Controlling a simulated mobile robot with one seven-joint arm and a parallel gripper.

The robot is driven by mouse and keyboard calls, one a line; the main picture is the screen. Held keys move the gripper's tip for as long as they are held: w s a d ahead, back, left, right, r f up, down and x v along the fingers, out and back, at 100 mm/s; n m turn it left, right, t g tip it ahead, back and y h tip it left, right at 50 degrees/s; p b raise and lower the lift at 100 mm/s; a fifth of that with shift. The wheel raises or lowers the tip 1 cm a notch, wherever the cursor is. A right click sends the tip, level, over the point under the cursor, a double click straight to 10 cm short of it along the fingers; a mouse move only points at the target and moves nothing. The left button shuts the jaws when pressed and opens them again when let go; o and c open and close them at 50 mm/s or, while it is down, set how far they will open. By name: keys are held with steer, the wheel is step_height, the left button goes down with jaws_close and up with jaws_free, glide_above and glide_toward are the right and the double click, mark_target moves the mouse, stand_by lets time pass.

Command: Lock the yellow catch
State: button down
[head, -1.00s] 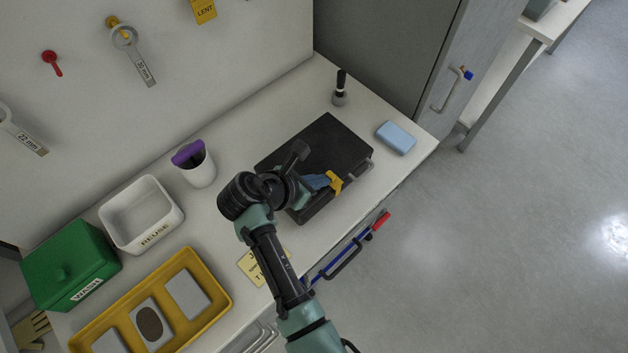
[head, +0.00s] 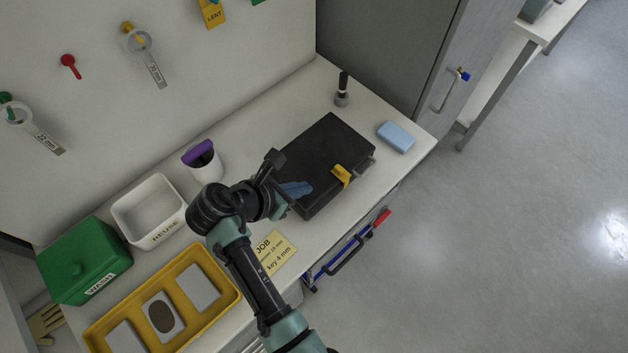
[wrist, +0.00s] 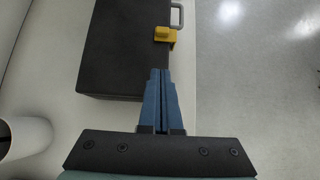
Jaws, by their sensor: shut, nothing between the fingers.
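The yellow catch (head: 342,174) sits on the front edge of a closed black case (head: 322,150), near the case's grey handle. In the wrist view the catch (wrist: 165,36) lies just beyond my fingertips, with a small gap between. My gripper (head: 306,188) has blue fingers, shut together and empty, over the left part of the case. The fingers also show in the wrist view (wrist: 159,75), pointing toward the catch. I cannot tell from these views whether the catch is locked.
A light blue block (head: 396,137) and a black-handled brush-like tool (head: 342,90) stand near the case. A white cup (head: 207,168), white REUSE bin (head: 150,205), green WASH box (head: 85,262) and yellow tray (head: 232,291) are to the left. A job note (head: 270,253) lies near the front edge.

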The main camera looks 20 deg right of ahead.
steer(key=v, duration=0.4)
steer(key=shift+r, duration=0.1)
stand_by(0.4)
steer(key=w+a+r+m+t+y, duration=0.15)
steer(key=w+r+m+t, duration=0.25)
steer(key=r, duration=0.5)
steer(key=w+a+r+m+t+y, duration=0.1)
steer(key=w+a+r+m+t, duration=0.25)
steer(key=r, duration=0.65)
steer(key=w+a+r+m+t+y, duration=0.1)
steer(key=w+r+m+t+y, duration=0.2)
steer(key=w+r, duration=0.45)
steer(key=s+a+r+m+t+y, duration=0.1)
steer(key=s+r+m+t, duration=0.25)
steer(key=r, duration=0.65)
steer(key=s+a+r+m+t, duration=0.1)
steer(key=s+r+m+t, duration=0.2)
steer(key=r, duration=0.7)
steer(key=s+r+m+t+y, duration=0.2)
steer(key=s+r+m+t, duration=0.3)
steer(key=s+r, duration=0.7)
step_height(320, 180, up, 3)
steer(key=shift+f+t, duration=0.1)
steer(key=shift+t, duration=1.1)
